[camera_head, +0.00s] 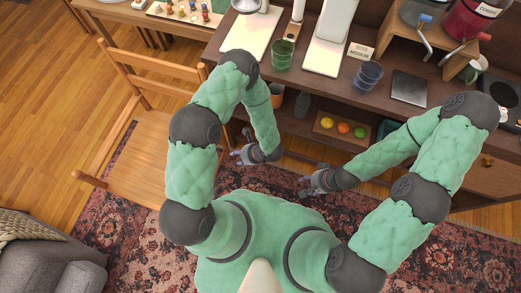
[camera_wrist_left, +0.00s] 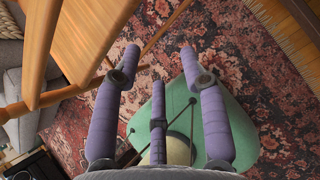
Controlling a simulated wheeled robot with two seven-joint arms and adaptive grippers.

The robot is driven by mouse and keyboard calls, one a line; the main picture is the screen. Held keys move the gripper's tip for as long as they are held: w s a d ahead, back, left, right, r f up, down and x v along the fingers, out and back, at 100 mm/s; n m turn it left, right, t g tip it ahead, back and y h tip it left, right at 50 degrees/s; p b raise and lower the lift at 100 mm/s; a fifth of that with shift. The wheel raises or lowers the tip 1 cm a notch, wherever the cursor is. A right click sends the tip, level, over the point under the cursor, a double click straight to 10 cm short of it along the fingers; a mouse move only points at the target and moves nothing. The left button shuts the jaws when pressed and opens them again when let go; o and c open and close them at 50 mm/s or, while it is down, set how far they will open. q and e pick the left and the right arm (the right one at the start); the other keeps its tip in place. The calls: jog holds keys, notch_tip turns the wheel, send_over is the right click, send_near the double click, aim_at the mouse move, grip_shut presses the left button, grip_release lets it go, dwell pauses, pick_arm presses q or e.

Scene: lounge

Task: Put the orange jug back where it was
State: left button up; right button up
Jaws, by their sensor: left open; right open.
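An orange-brown vessel (camera_head: 276,95) shows on the lower level of the sideboard, partly hidden behind my left forearm. I cannot tell for sure whether it is the orange jug. My left gripper (camera_head: 238,156) is open and empty in front of the sideboard, above the rug and nearer to my body than the vessel. The left wrist view shows its spread fingers (camera_wrist_left: 158,62) with nothing between them. My right gripper (camera_head: 306,186) is open and appears empty, further right and nearer to my base.
The sideboard top (camera_head: 310,86) carries a green cup (camera_head: 283,55), a blue cup (camera_head: 368,75) and appliances. A wooden chair (camera_head: 150,140) is at left. The rug (camera_head: 130,235) has open room.

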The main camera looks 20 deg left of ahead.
pick_arm(q)
jog(key=s+d+r+n+g+h, duration=0.4)
jog(key=s+d+n+g+h, duration=0.2)
jog(key=s+d+n+h, duration=0.5)
jog(key=w+r+n+t, duration=0.2)
jog(key=w+n+t, duration=0.4)
jog(key=n, duration=0.8)
jog(key=shift+a+r, duration=0.2)
jog(key=shift+a, duration=0.05)
